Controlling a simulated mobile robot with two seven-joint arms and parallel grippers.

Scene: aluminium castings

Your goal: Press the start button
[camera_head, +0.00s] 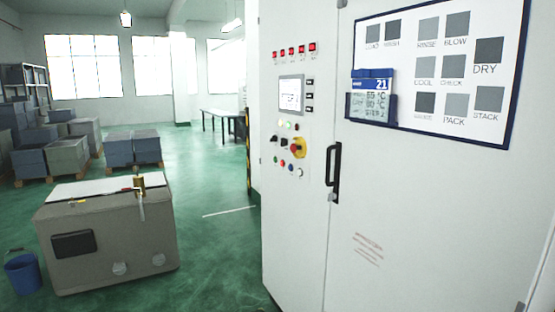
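A tall white control cabinet (297,215) stands right of centre. Its front carries small round buttons around a red rotary knob on a yellow plate (299,148). A small greenish button or lamp (287,125) sits above and left of the knob. A small red button (283,162), a blue one (291,167) and a pale one (299,173) sit below it. Labels are too small to read, so I cannot tell which is the start button. Neither of my grippers is in view.
The cabinet door has a black handle (335,172) and a blue-framed board (440,62) with grey squares. A grey box-like machine (110,240) and a blue bin (23,273) stand at left. Stacked crates (66,155) are behind. Green floor (215,240) between machine and cabinet is clear.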

